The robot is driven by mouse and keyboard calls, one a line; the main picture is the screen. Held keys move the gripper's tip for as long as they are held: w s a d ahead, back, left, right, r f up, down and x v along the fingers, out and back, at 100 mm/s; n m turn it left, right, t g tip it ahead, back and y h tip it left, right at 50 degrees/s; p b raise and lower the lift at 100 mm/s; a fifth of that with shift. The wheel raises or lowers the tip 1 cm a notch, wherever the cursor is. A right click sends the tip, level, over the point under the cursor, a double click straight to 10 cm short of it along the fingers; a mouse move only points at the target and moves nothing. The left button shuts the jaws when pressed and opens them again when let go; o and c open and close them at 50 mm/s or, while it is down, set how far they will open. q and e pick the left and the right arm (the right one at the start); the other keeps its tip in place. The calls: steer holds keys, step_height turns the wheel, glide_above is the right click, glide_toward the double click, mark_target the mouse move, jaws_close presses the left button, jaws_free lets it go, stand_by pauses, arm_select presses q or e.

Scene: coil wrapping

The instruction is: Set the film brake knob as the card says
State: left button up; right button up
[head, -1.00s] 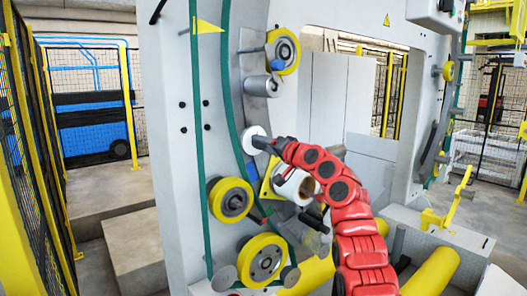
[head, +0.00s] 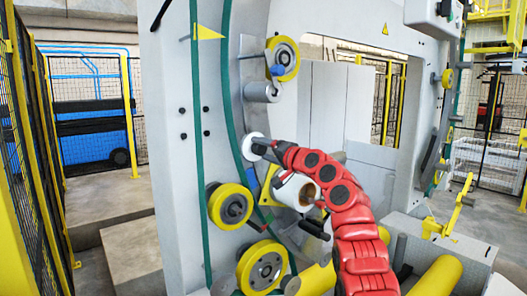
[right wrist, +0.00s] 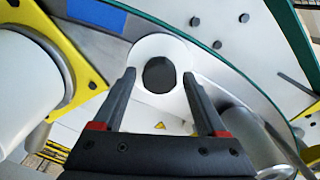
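A dark round knob (right wrist: 159,74) sits in the middle of a white disc (right wrist: 148,48) in the right wrist view. I take it for the film brake knob. I cannot make out a pointer, any marks or a readable card. My left gripper is not in view.
A white film roll (head: 297,192) on a yellow bracket (right wrist: 84,72) is close beside the gripper. Yellow-rimmed rollers (head: 230,205) and a grey cylinder (head: 262,92) are around it. A green band (head: 231,90) runs along the ring. A yellow-framed fence (head: 48,130) stands at left.

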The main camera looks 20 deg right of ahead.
stand_by(0.3)
steer(key=shift+s+d+f+b, duration=0.15)
steer(key=shift+s+b, duration=0.3)
steer(key=shift+s, duration=0.05)
steer(key=b+v, duration=0.6)
steer(key=v, duration=1)
steer(key=shift+s, duration=0.2)
